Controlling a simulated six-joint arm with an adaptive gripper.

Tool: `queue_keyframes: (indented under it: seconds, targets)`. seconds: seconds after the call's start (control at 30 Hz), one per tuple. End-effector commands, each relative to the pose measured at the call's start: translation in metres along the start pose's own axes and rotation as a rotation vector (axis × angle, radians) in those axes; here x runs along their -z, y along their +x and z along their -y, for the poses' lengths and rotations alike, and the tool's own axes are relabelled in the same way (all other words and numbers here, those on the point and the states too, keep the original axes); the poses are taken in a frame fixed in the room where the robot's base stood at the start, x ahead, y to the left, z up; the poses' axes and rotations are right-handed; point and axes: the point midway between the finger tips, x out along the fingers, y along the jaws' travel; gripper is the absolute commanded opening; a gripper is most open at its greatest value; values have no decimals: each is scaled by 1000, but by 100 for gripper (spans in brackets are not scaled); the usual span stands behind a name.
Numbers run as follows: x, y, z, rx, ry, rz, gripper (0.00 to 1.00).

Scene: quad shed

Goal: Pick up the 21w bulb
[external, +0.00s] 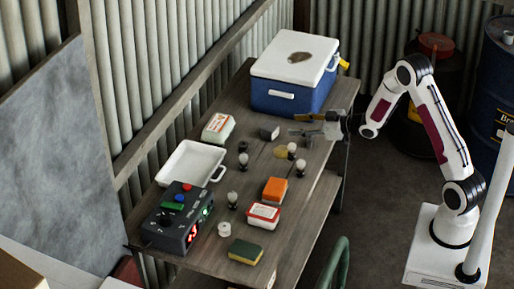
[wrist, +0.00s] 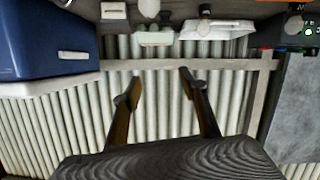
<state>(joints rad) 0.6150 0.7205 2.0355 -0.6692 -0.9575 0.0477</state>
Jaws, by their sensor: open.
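Several small bulbs with pale globes and dark bases stand on the wooden table. One bulb (external: 243,160) is at the middle, one bulb (external: 292,149) and another bulb (external: 300,166) are toward the right, and one bulb (external: 232,198) is nearer the front. I cannot read which is the 21w bulb. My gripper (external: 294,125) is open and empty, above the table's far right part, in front of the cooler. In the wrist view my gripper (wrist: 160,79) has its fingers apart, facing the wall. A bulb (wrist: 149,8) is cut by the top edge there.
A blue cooler with white lid (external: 290,93) stands at the table's far end. A white tray (external: 163,173), a black box with lit displays (external: 168,228), an orange block (external: 275,190), a red-white container (external: 263,217) and a sponge (external: 245,251) surround the bulbs. The corrugated wall is close behind.

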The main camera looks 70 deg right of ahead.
Motion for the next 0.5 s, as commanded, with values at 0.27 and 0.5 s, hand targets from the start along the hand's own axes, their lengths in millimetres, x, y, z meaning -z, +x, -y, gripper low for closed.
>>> queue_keyframes:
  seconds: [0.27,0.5]
  targets:
    - [-45,6,-6,37,49,-95,43]
    - [-82,2,-6,66,104,-186,43]
